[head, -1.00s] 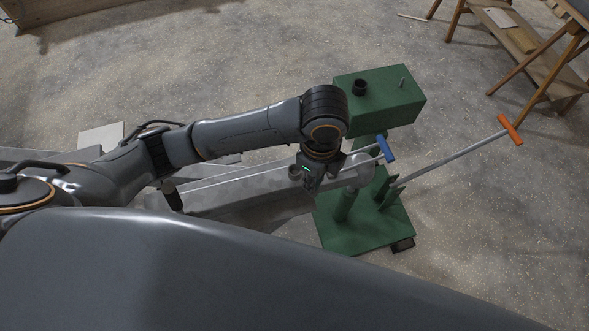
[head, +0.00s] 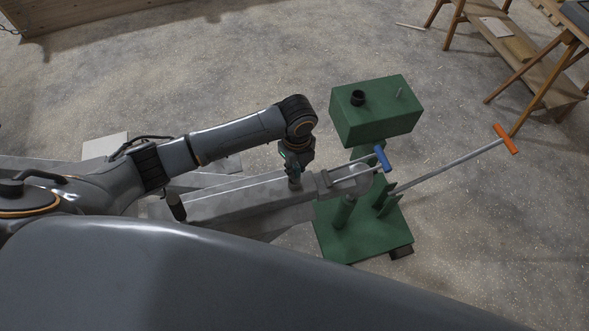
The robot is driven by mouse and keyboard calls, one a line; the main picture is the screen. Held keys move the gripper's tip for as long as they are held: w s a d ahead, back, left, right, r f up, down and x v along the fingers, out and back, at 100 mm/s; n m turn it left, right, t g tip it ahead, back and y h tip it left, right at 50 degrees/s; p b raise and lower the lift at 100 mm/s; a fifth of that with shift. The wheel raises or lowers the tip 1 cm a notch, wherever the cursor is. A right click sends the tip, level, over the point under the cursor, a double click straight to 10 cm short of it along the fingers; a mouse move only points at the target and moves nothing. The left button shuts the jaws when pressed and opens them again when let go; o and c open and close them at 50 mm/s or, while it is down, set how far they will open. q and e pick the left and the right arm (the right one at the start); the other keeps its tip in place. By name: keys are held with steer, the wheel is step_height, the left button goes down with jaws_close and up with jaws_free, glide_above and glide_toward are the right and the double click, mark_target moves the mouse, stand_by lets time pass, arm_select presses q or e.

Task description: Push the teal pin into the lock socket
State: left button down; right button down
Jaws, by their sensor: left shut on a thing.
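My left gripper (head: 294,183) points down at the top of the grey metal beam (head: 235,203), at the spot where a small round socket stands. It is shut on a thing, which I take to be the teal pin. The pin itself is hidden or too small to make out between the fingers. A small teal-green patch shows on the gripper's side, and I cannot tell if it is a light. The socket is covered by the gripper, so I cannot tell whether the pin is inside it. My right gripper is not in view.
Right of the gripper stands a green stand with a box top (head: 375,112) and base plate (head: 368,238). A blue-handled bar (head: 382,159) and a long orange-handled rod (head: 507,139) stick out there. A wooden trestle (head: 525,65) stands at upper right. Open floor lies behind.

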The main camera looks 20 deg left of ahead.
arm_select(q)
steer(key=shift+w+a+f, duration=0.15)
steer(key=shift+w+f, duration=0.05)
steer(key=shift+f, duration=0.05)
steer(key=shift+w+a+f, duration=0.1)
steer(key=shift+f, duration=0.85)
steer(key=shift+w+a+f, duration=0.1)
steer(key=shift+f, duration=0.8)
steer(key=shift+f, duration=0.15)
steer(key=c, duration=1.2)
jaws_free()
step_height(320, 180, up, 12)
steer(key=shift+r, duration=0.15)
